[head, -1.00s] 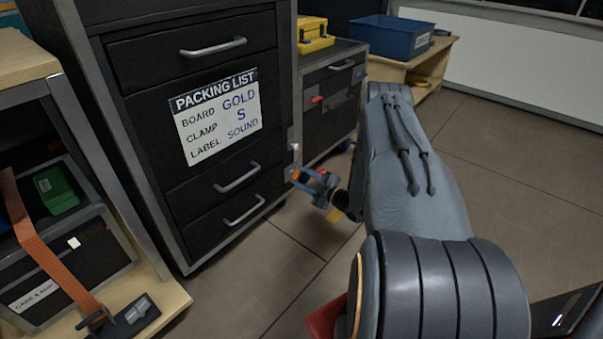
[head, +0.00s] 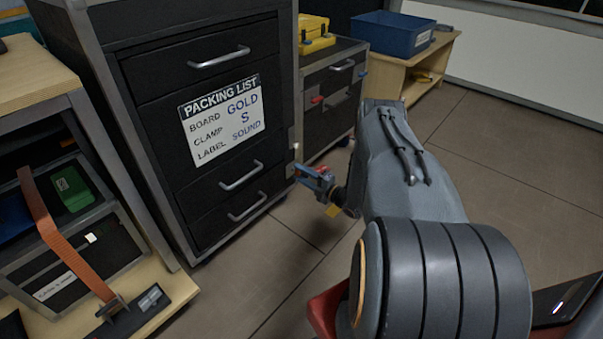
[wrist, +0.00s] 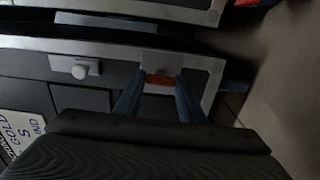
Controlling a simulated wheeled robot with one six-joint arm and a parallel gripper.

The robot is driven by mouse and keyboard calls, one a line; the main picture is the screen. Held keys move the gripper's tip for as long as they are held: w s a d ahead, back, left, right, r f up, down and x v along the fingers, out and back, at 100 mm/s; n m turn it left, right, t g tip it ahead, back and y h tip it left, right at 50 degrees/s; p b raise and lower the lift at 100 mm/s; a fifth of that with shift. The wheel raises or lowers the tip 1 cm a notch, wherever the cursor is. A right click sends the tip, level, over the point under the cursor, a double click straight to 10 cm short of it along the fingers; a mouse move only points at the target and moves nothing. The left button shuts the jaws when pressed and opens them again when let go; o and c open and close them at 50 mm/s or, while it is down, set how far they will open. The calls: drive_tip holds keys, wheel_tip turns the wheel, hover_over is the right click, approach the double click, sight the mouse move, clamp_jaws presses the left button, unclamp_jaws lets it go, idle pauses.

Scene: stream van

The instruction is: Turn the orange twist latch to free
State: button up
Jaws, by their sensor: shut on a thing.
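The orange twist latch (wrist: 160,79) shows in the wrist view on a grey plate at the corner of the black cabinet's metal frame. My gripper (wrist: 160,88) has its two blue fingers on either side of the latch and is shut on it. In the head view my gripper (head: 302,173) is at the right front edge of the black drawer cabinet (head: 150,113). There the latch is hidden by the fingers. The latch's exact turn angle is hard to tell.
A round silver knob (wrist: 80,70) sits on a plate left of the latch. A packing list (head: 222,118) is on the cabinet front. A lower cabinet (head: 330,95) with a yellow case (head: 315,38) stands behind. Floor to the right is clear.

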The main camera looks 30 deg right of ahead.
idle(0.4)
drive_tip(key=o, duration=1)
drive_tip(key=shift+o, duration=0.2)
drive_tip(key=p+v, duration=0.2)
drive_tip(key=v, duration=0.5)
drive_tip(key=shift+s, duration=0.35)
